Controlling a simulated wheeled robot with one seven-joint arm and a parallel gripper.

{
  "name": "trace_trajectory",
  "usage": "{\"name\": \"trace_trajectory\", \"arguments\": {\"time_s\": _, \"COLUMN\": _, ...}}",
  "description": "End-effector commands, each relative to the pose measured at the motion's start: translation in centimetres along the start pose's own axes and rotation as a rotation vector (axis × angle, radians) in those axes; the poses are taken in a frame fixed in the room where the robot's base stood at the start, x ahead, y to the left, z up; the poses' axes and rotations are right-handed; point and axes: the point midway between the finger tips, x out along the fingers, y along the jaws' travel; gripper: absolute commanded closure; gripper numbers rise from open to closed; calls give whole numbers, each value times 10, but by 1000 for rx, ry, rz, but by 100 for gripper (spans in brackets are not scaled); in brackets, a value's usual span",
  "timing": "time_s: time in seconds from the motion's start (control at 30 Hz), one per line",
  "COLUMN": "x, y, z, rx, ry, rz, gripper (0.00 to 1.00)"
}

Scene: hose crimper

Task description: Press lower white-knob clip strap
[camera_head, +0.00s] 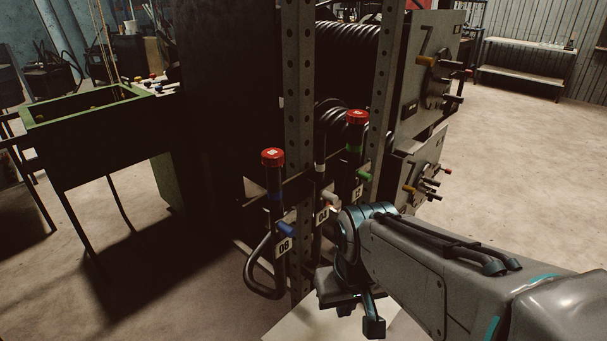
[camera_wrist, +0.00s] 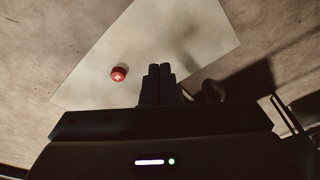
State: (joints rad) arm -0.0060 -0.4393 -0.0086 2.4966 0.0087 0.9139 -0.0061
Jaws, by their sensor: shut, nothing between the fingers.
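The white knob (camera_head: 329,198) shows in the head view on the middle clip, just above the 04 label (camera_head: 322,214). It lies between the blue-knob clip and the green-knob clip, close to the left of my wrist. The strap behind it is too small and dark to make out. My gripper is shut and empty, with its two fingers (camera_wrist: 160,75) side by side in the wrist view, over a pale sheet (camera_wrist: 195,25). In the head view my wrist hides part of the rack, and my fingertips do not show clearly. I cannot see the white knob in the wrist view.
Red-capped hose ends (camera_head: 272,158) stand beside the blue knob (camera_head: 285,229) and green knob (camera_head: 364,176). A red cap (camera_wrist: 119,73) shows left of my fingers. Perforated rack posts (camera_head: 299,90) rise close by. A green-rimmed bin (camera_head: 75,108) stands left; floor at right is clear.

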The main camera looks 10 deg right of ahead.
Motion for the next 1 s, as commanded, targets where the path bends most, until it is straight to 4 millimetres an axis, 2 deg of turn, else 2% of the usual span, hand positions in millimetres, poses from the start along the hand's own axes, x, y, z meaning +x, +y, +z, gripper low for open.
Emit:
{"name": "trace_trajectory", "arguments": {"time_s": 0.17, "x": -13, "y": 1, "z": -8, "rx": -87, "ry": -3, "rz": 7, "gripper": 100}}
{"name": "trace_trajectory", "arguments": {"time_s": 0.27, "x": -34, "y": 1, "z": -22, "rx": -253, "ry": -11, "rz": 17, "gripper": 100}}
{"name": "trace_trajectory", "arguments": {"time_s": 0.7, "x": -145, "y": -13, "z": -115, "rx": -1432, "ry": -115, "rz": 81, "gripper": 100}}
{"name": "trace_trajectory", "arguments": {"time_s": 0.9, "x": -182, "y": -22, "z": -150, "rx": -1895, "ry": -186, "rz": 90, "gripper": 100}}
{"name": "trace_trajectory", "arguments": {"time_s": 1.0, "x": -193, "y": -25, "z": -162, "rx": -2053, "ry": -213, "rz": 90, "gripper": 100}}
